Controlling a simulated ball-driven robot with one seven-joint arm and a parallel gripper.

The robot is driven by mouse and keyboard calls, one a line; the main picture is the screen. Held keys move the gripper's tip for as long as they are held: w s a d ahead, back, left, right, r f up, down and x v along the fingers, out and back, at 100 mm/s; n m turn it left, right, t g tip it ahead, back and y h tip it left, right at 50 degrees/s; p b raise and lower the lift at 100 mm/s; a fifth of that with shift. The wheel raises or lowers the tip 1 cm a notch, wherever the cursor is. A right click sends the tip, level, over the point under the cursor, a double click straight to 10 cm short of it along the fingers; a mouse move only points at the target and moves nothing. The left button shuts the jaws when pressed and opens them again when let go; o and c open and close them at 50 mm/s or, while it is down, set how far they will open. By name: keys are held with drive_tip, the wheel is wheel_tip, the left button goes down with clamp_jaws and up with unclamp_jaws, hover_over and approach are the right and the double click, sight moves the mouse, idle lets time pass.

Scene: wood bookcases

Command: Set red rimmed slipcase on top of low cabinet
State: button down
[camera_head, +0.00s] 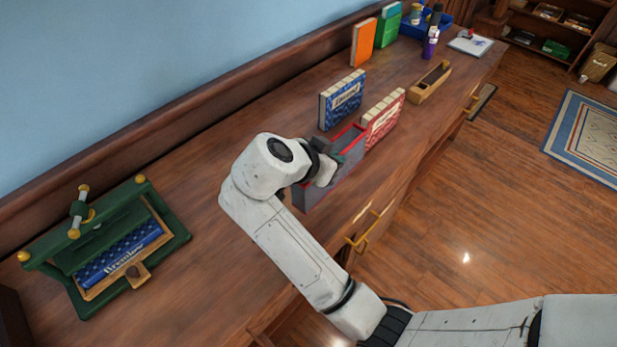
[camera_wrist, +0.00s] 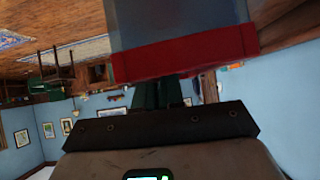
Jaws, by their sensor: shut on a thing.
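The red rimmed slipcase (camera_head: 352,150) is a grey box with a red edge around its opening. My gripper (camera_head: 328,168) is shut on it, and my wrist hides part of its left side. In the wrist view the slipcase (camera_wrist: 185,50) fills the upper middle, its red rim close to the dark green fingers (camera_wrist: 158,92). The low cabinet (camera_head: 215,190) is the long wooden unit along the blue wall. The slipcase is over its top near the front edge; I cannot tell whether it touches the surface.
A blue book (camera_head: 342,98) and a red book (camera_head: 383,118) stand just beyond the slipcase. A wooden box (camera_head: 430,82), orange book (camera_head: 363,42) and green book (camera_head: 388,25) are farther back. A green press (camera_head: 175,230) holding a blue book stands left. Bare top lies between press and arm.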

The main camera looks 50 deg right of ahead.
drive_tip(key=w+a+f+p, duration=0.1)
drive_tip(key=w+f, duration=0.3)
drive_tip(key=f, duration=0.5)
drive_tip(key=shift+w+a+p, duration=0.25)
drive_tip(key=shift+a+p, duration=0.05)
drive_tip(key=shift+a, duration=0.3)
drive_tip(key=c, duration=1.7)
unclamp_jaws()
drive_tip(key=o, duration=0.5)
drive_tip(key=shift+c, duration=0.2)
drive_tip(key=b+v, duration=0.2)
drive_tip(key=v, duration=1)
